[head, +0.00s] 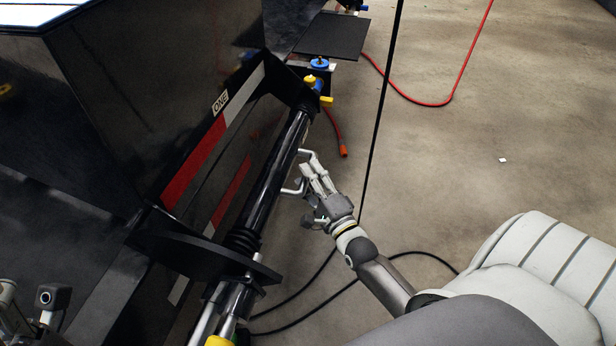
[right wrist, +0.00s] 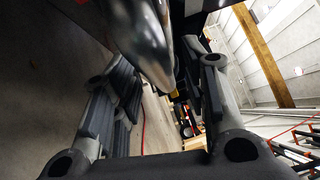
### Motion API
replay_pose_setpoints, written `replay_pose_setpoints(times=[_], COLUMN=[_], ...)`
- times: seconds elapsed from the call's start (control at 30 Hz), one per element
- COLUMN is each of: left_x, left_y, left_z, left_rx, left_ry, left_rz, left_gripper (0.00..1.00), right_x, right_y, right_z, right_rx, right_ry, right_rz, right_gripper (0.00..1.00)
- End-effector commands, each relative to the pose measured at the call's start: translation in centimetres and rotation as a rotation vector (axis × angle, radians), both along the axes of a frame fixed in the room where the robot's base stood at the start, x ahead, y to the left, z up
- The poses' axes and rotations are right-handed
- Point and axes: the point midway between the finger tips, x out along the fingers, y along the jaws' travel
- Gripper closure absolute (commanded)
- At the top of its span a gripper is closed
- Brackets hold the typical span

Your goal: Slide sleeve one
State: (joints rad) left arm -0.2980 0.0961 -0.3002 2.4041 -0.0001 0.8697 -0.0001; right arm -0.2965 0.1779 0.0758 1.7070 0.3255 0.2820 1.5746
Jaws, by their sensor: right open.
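A long black tubular sleeve (head: 270,185) runs diagonally along the trailer frame beside a label reading "ONE" (head: 221,103). I cannot tell whether a finger touches the handle. In the right wrist view, a shiny dark cylinder (right wrist: 140,40) lies ahead of the spread fingers, and nothing is clearly held. Part of my left arm shows at the lower left edge of the head view; its fingers are not clear.
A red and white striped bar (head: 200,160) runs along the frame. Yellow and blue fittings (head: 318,82) sit at the sleeve's far end. A dark round flange (head: 190,247) is at the near end. Black cables (head: 335,285) and a red hose (head: 425,104) lie on the concrete floor.

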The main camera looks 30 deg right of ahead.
Motion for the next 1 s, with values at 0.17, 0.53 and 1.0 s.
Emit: replay_pose_setpoints(times=[0.17,0.53,1.0], left_x=[0.01,0.06,0.05], left_y=[-0.02,-0.05,-0.02], left_z=[0.24,0.39,0.39], left_rx=[0.001,0.001,0.0], left_ry=[-0.018,-0.018,-0.017], left_rz=[0.0,0.0,0.0], left_gripper=[0.45,0.45,0.45], right_x=[1.12,1.21,1.22], right_y=[-0.12,-0.13,-0.14], right_z=[0.11,0.18,0.19], right_rx=[-0.001,-0.001,-0.001], right_ry=[0.0,0.001,0.001], right_rz=[-0.001,0.0,0.0], right_gripper=[0.59,0.72,1.0])
